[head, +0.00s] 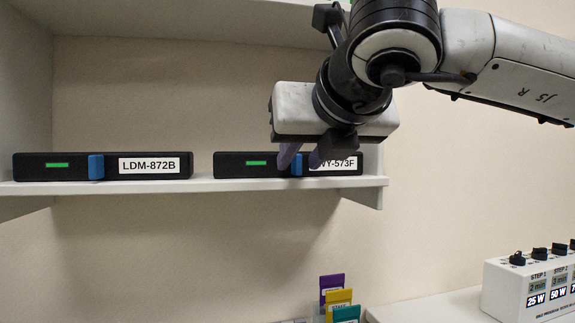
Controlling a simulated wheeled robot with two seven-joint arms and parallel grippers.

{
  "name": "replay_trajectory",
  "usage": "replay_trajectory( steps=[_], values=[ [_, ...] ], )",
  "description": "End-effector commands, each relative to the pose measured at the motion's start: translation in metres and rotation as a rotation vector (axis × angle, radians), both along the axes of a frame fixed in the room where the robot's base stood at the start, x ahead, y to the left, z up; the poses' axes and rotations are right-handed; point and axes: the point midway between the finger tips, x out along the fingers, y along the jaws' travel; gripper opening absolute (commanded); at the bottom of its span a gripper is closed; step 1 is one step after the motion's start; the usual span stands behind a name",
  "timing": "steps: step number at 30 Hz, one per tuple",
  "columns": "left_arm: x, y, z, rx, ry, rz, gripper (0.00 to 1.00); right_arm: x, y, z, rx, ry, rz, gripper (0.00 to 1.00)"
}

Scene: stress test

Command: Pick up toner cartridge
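Two long black toner cartridges lie on the shelf. The left cartridge (60,173) has a green strip, a blue band and the label LDM-872B. The right cartridge (235,170) also has a green strip and a blue band, and its label reads -573F, with the start partly covered. My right gripper (302,160) reaches down at the right cartridge's blue band. Its two fingers are apart, and part of the band shows between them. Whether they touch the cartridge cannot be told. My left gripper is not in view.
The white shelf (204,184) has a side wall at left and an upper board above. Free shelf room lies between the cartridges. Below are coloured cards (338,298) and a white box with knobs (530,285) on a lower surface (430,308).

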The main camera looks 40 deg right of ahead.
Motion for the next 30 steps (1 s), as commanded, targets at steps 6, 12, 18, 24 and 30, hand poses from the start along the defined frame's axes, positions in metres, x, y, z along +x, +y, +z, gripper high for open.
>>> replay_trajectory(
  steps=[6, 12, 18, 24, 30],
  values=[
    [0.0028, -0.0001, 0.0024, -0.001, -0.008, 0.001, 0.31, 0.0034, -0.0018, -0.0014, 0.0, -0.001, 0.0, 0.3],
    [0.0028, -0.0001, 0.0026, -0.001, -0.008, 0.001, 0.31, 0.0032, -0.0016, -0.0013, 0.0, -0.001, 0.001, 0.06],
    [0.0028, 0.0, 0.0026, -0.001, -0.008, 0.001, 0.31, 0.0031, -0.0016, -0.0011, 0.0, -0.001, 0.001, 0.0],
    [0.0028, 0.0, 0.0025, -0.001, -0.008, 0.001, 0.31, 0.003, -0.0014, -0.0011, 0.0, -0.001, 0.001, 0.0],
    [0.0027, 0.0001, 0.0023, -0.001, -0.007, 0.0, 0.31, 0.0029, -0.0014, -0.001, 0.0, -0.001, 0.001, 0.0]
  ],
)
